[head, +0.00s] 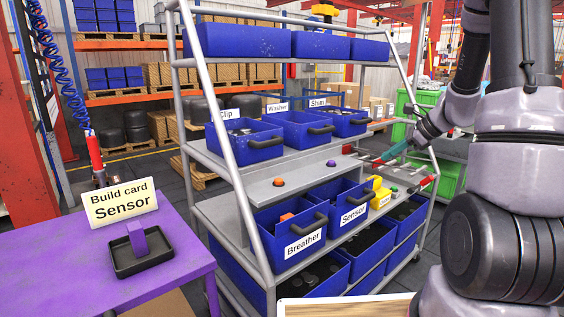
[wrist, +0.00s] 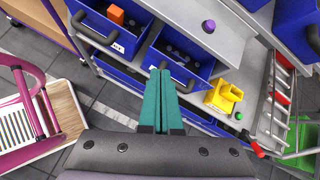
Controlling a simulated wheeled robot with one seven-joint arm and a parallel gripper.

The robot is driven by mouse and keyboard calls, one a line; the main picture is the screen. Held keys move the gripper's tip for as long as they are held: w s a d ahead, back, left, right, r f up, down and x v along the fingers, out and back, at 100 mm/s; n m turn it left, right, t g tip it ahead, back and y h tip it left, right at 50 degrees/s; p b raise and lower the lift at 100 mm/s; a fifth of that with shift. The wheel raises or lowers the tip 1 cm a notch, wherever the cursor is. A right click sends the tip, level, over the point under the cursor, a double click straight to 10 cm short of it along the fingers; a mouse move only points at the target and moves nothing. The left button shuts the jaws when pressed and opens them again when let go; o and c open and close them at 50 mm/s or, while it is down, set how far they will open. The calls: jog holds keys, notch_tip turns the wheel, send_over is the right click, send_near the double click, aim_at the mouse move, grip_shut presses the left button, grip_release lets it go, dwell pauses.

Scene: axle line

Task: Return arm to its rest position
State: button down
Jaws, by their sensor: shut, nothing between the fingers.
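My gripper (head: 382,160) is in front of the right part of the shelf rack in the head view, reaching in from the right. In the wrist view its two teal fingers (wrist: 160,100) are pressed together with nothing between them. The fingertips appear over the front of the blue Sensor bin (wrist: 178,66) in that view; I cannot tell how far apart they are. My arm fills the right side of the head view.
The rack (head: 226,148) holds blue bins labelled Clip (head: 262,143), Washer, Shim, Breather (head: 290,248) and Sensor (head: 346,222). A purple table (head: 60,262) with a build card (head: 121,203) and a black tray (head: 157,264) stands left.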

jog(key=s+a+r+n+g+h, duration=0.1)
jog(key=s+a+r+n, duration=0.85)
jog(key=s+r, duration=0.3)
jog(key=s+r+n+t+h, duration=0.2)
jog(key=s+r+n, duration=0.4)
jog(key=s+n, duration=0.3)
jog(key=s+h, duration=0.1)
jog(key=s, duration=0.2)
jog(key=shift+a+h, duration=0.15)
jog(key=shift+h, duration=0.15)
jog(key=shift+r, duration=0.1)
